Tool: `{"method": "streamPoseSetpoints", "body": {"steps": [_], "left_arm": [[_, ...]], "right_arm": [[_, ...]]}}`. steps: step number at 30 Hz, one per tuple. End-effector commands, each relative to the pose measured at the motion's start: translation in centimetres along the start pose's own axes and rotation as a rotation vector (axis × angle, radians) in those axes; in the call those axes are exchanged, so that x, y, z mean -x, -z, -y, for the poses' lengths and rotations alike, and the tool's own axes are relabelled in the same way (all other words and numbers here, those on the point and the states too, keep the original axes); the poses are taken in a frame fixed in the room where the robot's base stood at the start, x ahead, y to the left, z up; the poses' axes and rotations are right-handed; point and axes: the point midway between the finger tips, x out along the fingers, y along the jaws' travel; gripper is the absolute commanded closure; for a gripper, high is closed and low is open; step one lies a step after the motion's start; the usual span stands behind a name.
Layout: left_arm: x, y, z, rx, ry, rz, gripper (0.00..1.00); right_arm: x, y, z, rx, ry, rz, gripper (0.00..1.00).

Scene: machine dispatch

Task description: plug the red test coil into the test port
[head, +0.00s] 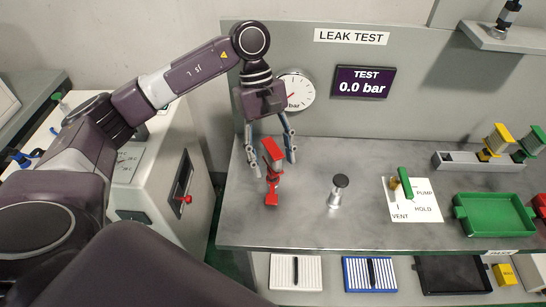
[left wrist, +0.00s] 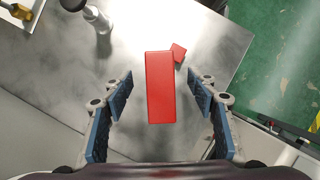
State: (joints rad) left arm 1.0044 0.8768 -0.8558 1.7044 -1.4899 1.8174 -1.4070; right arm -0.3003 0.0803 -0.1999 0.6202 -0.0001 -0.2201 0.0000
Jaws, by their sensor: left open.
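The red test coil (head: 272,152) stands at the left part of the grey bench, with a red block on top and a smaller red piece (head: 271,198) at its foot. In the left wrist view its block (left wrist: 160,88) lies between the two fingers. My left gripper (head: 270,160) is open over the coil, one finger on each side, with gaps showing on both sides. A short metal post with a dark cap (head: 338,188), likely the test port, stands upright to the right of the coil. My right gripper is not in view.
A white card with a green lever (head: 405,186) lies right of the post, then a green tray (head: 494,214). Yellow and green coils (head: 494,142) stand in a rack behind. A gauge (head: 296,92) and a display reading 0.0 bar (head: 364,82) are on the back panel.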

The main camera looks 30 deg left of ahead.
Motion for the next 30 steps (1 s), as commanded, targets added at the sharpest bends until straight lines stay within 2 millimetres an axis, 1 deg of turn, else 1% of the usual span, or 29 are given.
{"method": "streamPoseSetpoints", "body": {"steps": [14,30], "left_arm": [[0.2,-0.1,0.0,0.0,-0.002,-0.001,0.47],[2.6,-1.1,-0.1,-0.001,-0.002,-0.001,0.47]], "right_arm": [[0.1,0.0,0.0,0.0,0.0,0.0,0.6],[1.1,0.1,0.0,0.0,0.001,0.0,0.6]]}}
